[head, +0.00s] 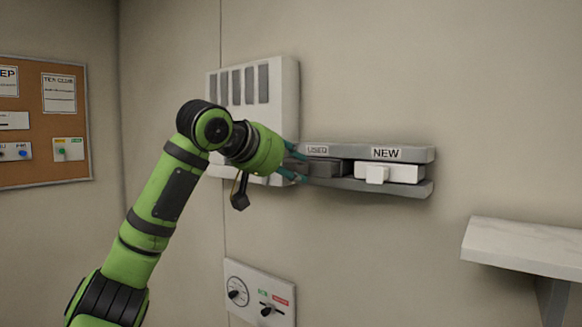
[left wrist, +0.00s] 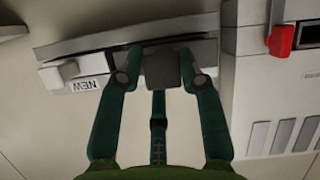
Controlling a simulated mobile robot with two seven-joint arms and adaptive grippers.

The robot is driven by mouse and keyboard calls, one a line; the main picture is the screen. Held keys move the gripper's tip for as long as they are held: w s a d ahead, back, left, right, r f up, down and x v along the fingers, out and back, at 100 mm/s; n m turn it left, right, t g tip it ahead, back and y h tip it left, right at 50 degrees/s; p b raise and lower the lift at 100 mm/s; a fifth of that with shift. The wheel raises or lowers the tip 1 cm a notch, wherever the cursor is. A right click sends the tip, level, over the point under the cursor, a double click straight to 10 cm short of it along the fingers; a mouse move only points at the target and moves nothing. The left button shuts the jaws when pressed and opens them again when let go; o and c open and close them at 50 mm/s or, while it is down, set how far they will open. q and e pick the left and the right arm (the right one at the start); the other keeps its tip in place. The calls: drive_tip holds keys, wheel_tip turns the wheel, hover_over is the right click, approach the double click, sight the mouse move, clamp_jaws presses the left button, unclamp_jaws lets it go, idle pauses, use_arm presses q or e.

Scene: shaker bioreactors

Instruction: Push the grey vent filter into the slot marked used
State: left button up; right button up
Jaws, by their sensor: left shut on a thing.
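The grey vent filter (head: 324,168) is at the slot under the USED label (head: 317,150) on the wall rack (head: 408,188); how deep it sits cannot be told. My left gripper (head: 298,165) is at its left end in the head view. In the left wrist view, the teal fingers of my left gripper (left wrist: 162,75) are shut on the dark grey filter block (left wrist: 162,66), one on each side, in front of the rack. Its far side is hidden. My right gripper is out of view.
A white filter (head: 400,173) with a knob sits under the NEW label (head: 386,153), right beside the used slot. A white wall unit (head: 288,95) stands left of the rack. A red part (left wrist: 282,40) shows in the left wrist view. A shelf (head: 525,240) juts out at right.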

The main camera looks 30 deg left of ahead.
sight(301, 163)
use_arm(q)
drive_tip(key=shift+w+d, duration=0.15)
drive_tip(key=shift+w, duration=1.85)
idle(1.9)
drive_tip(key=o, duration=1.2)
drive_tip(key=shift+o, duration=0.2)
drive_tip(key=v, duration=1.2)
